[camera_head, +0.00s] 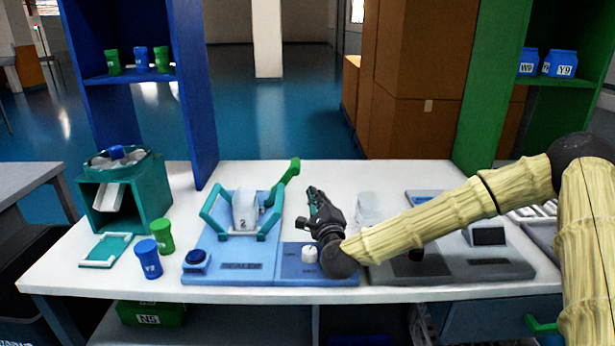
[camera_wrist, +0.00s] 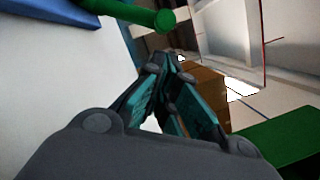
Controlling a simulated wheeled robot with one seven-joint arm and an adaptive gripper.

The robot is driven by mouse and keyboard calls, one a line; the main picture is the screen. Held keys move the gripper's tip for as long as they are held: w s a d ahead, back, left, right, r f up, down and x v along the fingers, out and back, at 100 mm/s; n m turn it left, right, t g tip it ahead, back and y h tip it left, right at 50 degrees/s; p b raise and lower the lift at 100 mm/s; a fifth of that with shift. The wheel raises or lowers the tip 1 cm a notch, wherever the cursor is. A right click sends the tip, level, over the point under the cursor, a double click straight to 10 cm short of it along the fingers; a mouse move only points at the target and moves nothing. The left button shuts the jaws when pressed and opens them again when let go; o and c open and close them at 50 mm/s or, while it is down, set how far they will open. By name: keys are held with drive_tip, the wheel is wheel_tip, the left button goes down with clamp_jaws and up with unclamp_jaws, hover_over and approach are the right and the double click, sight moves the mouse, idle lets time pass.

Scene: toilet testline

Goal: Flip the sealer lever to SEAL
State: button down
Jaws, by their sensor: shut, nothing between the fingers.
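The sealer (camera_head: 225,262) is a blue base plate on the white table, with a teal frame around a whitish item marked 2. Its lever (camera_head: 287,178) has a green handle that slants up and to the right at the back right of the sealer. In the wrist view the green lever (camera_wrist: 140,14) crosses the top, with its round end just above my fingertips. My gripper (camera_head: 313,192) is shut and empty, to the right of the lever and a little apart from it in the head view. It also shows in the wrist view (camera_wrist: 172,62).
A blue jar (camera_head: 149,260) and a green jar (camera_head: 161,237) stand left of the sealer, near a teal hopper box (camera_head: 125,195). A white knob (camera_head: 309,254) is on the blue plate. A grey device (camera_head: 455,262) lies under my arm at right.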

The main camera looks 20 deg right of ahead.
sight(285, 180)
drive_tip(key=shift+s+r, duration=0.1)
drive_tip(key=shift+a, duration=0.1)
drive_tip(key=w+r, duration=0.1)
drive_tip(key=w, duration=0.9)
drive_tip(key=shift+d+r+p, duration=0.15)
drive_tip(key=shift+d+p, duration=0.25)
drive_tip(key=shift+d, duration=0.05)
drive_tip(key=shift+r, duration=0.1)
